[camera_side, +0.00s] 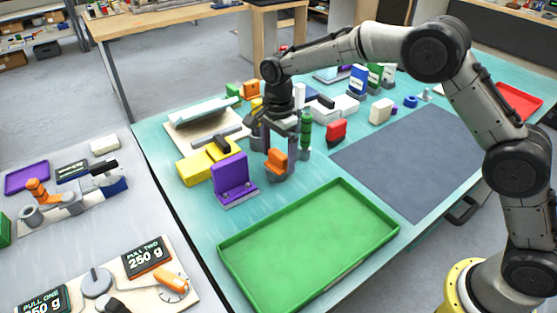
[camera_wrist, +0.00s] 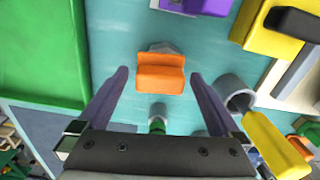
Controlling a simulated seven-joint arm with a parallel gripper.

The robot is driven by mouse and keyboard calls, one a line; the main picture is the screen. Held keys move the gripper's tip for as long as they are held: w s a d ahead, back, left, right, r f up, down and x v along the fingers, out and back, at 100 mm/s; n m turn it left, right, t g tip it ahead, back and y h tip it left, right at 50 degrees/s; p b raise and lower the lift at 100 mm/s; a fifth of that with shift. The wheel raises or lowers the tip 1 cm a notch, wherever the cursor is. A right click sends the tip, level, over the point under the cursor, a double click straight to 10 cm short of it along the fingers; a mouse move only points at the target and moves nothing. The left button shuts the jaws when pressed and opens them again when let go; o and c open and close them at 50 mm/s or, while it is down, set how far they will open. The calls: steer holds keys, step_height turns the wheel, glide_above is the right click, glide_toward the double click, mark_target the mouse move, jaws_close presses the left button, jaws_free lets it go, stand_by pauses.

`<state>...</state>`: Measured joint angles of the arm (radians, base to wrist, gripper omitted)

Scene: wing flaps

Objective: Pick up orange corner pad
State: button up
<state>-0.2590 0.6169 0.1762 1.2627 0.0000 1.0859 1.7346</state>
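The orange corner pad (camera_side: 277,161) is a small L-shaped block with a grey piece against it, on the teal table in the side view. In the wrist view the orange corner pad (camera_wrist: 161,74) lies ahead, between the lines of the two fingers. My gripper (camera_side: 279,148) points down over the pad, with its fingers spread to either side in the side view. In the wrist view my gripper (camera_wrist: 159,76) is open, with clear gaps between the fingers and the pad. I cannot tell the exact height of the fingertips above the table.
A purple bracket (camera_side: 232,177) and yellow blocks (camera_side: 200,166) stand to the left. A green cylinder (camera_side: 306,130) and red block (camera_side: 336,131) are close on the right. The green tray (camera_side: 308,240) lies in front, empty. The dark mat (camera_side: 415,155) is clear.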

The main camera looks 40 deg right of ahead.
steer(key=c, duration=1.3)
steer(key=shift+r, duration=0.15)
